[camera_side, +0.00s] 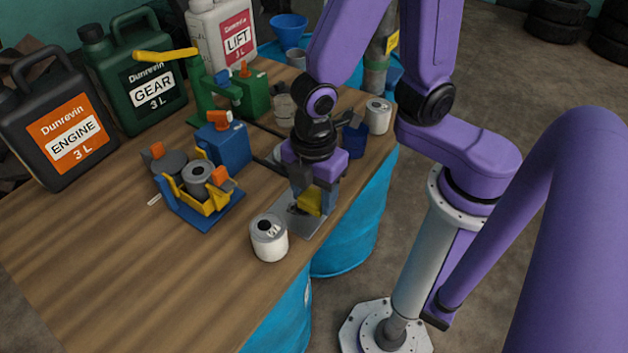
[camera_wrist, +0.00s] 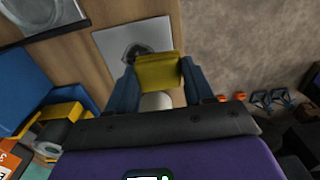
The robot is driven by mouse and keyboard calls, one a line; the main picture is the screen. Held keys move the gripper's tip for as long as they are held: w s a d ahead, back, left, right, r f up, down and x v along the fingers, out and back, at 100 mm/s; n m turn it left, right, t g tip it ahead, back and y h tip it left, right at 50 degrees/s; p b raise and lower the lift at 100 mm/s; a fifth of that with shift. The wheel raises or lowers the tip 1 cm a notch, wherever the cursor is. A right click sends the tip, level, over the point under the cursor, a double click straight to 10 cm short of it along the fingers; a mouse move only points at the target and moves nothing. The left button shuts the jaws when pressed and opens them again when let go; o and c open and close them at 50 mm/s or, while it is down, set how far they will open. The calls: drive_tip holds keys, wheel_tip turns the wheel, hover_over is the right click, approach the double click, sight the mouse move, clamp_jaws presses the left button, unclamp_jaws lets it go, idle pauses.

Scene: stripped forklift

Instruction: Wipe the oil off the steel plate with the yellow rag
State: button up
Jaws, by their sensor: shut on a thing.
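The steel plate (camera_side: 313,222) lies flat on the wooden bench near its front edge. It also shows in the wrist view (camera_wrist: 108,42), with a dark oil patch (camera_wrist: 137,50) on it. My gripper (camera_side: 311,200) is shut on the yellow rag (camera_side: 310,204), which hangs between the fingers. In the wrist view the rag (camera_wrist: 158,70) overlaps the near part of the plate, close to the oil. I cannot tell whether the rag touches the plate. The gripper and rag hide part of the plate.
A white can (camera_side: 268,238) stands beside the plate at the bench edge. Another can (camera_side: 378,117) stands farther back. A blue and yellow holder (camera_side: 200,200) with grey cylinders is left of the plate. Large jugs (camera_side: 60,120) stand behind. Blue drums (camera_side: 350,230) are below the bench.

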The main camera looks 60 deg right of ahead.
sight(314, 197)
drive_tip(key=shift+f, duration=1.3)
drive_tip(key=shift+w+f, duration=0.35)
drive_tip(key=shift+c, duration=0.3)
drive_tip(key=shift+w+f, duration=0.2)
drive_tip(key=shift+w, duration=0.3)
drive_tip(key=shift+w+r, duration=0.15)
drive_tip(key=shift+w, duration=2.3)
drive_tip(key=shift+s, duration=3.3)
drive_tip(key=shift+a+r, duration=0.1)
drive_tip(key=shift+r, duration=3.9)
